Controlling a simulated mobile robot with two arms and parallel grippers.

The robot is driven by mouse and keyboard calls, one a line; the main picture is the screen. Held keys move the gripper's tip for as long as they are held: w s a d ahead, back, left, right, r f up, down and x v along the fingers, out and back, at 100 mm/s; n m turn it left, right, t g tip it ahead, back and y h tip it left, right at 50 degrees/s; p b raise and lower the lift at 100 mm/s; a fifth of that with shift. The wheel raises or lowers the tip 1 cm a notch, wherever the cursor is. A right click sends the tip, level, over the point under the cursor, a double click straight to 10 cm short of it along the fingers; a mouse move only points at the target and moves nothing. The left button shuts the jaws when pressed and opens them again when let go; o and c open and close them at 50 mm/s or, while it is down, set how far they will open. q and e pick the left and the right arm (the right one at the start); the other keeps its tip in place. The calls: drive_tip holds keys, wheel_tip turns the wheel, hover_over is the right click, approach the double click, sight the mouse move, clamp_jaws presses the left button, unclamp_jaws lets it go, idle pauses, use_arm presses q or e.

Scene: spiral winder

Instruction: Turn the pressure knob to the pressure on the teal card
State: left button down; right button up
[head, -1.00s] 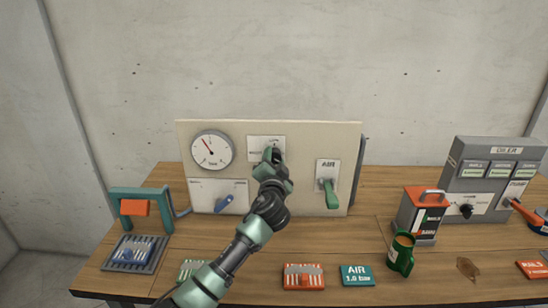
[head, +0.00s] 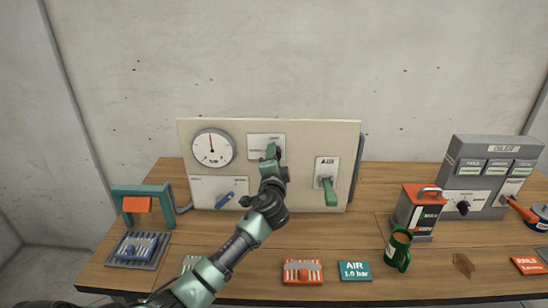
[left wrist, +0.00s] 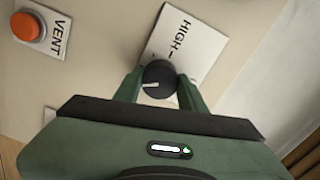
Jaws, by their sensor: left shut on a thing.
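The black pressure knob (left wrist: 157,77) sits on the cream panel, on a white label whose readable word is HIGH. My left gripper (left wrist: 160,88) has one finger on each side of the knob and is shut on it. In the head view my left gripper (head: 272,152) covers the knob on the panel (head: 300,140). The round pressure gauge (head: 213,147) is on the panel's upper left, its needle pointing almost straight up. The teal card (head: 355,271) lies flat on the table front and reads AIR, 1.0 bar. My right gripper is not in view.
A green AIR lever (head: 331,192) is right of my gripper and a blue lever (head: 225,200) lower left. An orange VENT button (left wrist: 28,26) is near the knob. A green mug (head: 398,250), red-topped can (head: 418,213) and grey oiler box (head: 490,178) stand to the right.

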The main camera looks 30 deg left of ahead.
use_arm(q)
drive_tip(key=shift+f, duration=0.1)
drive_tip(key=c, duration=0.8)
unclamp_jaws()
drive_tip(key=shift+c, duration=0.2)
drive_tip(key=b+v, duration=0.1)
drive_tip(key=v, duration=0.7)
drive_tip(key=shift+b, duration=0.4)
